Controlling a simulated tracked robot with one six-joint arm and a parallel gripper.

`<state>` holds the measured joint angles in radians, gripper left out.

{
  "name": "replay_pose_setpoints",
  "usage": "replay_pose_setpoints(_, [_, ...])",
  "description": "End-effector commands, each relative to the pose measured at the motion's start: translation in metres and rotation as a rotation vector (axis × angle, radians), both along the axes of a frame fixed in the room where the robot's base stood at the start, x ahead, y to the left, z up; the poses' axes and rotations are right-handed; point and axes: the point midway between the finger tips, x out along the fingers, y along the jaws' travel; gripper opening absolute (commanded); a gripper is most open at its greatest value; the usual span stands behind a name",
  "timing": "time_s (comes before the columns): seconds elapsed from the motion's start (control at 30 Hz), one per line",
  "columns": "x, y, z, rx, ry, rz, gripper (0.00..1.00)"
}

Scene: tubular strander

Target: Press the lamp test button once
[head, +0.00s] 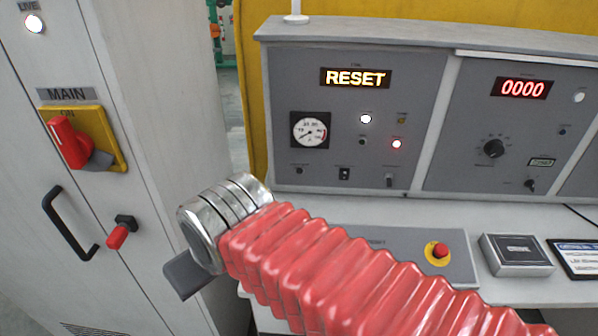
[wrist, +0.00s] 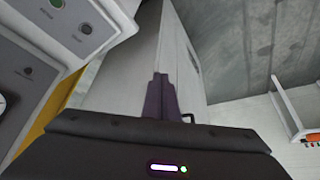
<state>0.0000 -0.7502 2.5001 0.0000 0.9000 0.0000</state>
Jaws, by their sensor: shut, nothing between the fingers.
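The lamp test button cannot be singled out, as the small labels are not legible. On the grey upright panel (head: 345,95) in the head view, a small dark round button (head: 299,170) sits below the gauge. A dark button with a small label, on the panel at the left of the wrist view (wrist: 28,72), appears to be the same one. Another dark knob or button (head: 362,142) sits below the lit white lamp. My gripper (head: 187,275) is left of the console, apart from it. Its fingers (wrist: 160,92) are together and empty in the wrist view.
A green button (wrist: 57,4) shows in the wrist view. The cabinet with a red main switch (head: 68,142) stands left.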

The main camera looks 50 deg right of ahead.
Motion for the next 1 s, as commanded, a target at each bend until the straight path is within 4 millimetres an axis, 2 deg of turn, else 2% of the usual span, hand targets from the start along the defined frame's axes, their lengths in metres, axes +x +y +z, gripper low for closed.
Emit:
replay_pose_setpoints(0.27, [0.001, 0.001, -0.004, 0.025, 0.016, -0.014, 0.0])
replay_pose_setpoints(0.53, [0.015, 0.005, -0.031, 0.24, 0.107, -0.126, 0.0])
replay_pose_setpoints(0.77, [0.043, 0.003, -0.05, 0.517, 0.143, -0.294, 0.0])
replay_pose_setpoints(0.87, [0.059, -0.004, -0.055, 0.636, 0.133, -0.376, 0.0])
replay_pose_setpoints(1.0, [0.084, -0.025, -0.061, 0.798, 0.094, -0.505, 0.0])
